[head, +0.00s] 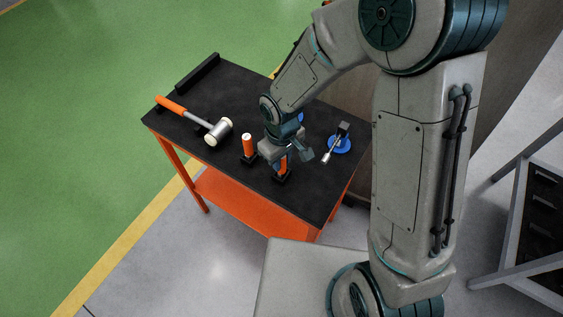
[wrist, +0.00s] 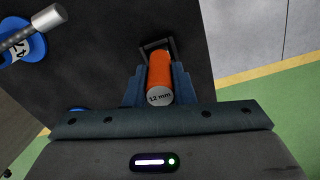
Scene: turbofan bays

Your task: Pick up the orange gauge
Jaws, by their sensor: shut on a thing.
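The orange gauge (wrist: 159,72) is a cylinder with a grey end marked "12 mm" in the wrist view. It stands in a black holder (wrist: 157,46) on the black table top. My gripper (wrist: 160,88) is shut on it, with a blue-grey finger on each side. In the head view the gauge (head: 283,166) shows partly below my gripper (head: 284,157), over its black holder near the table's front edge. My gripper hides its upper part there.
On the orange cart's black top (head: 215,165) another orange cylinder with a white top (head: 248,146) stands in a holder to the left. A mallet (head: 197,120) lies farther left. A tool on a blue disc (head: 339,145) is to the right. A black bar (head: 198,72) lies at the back.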

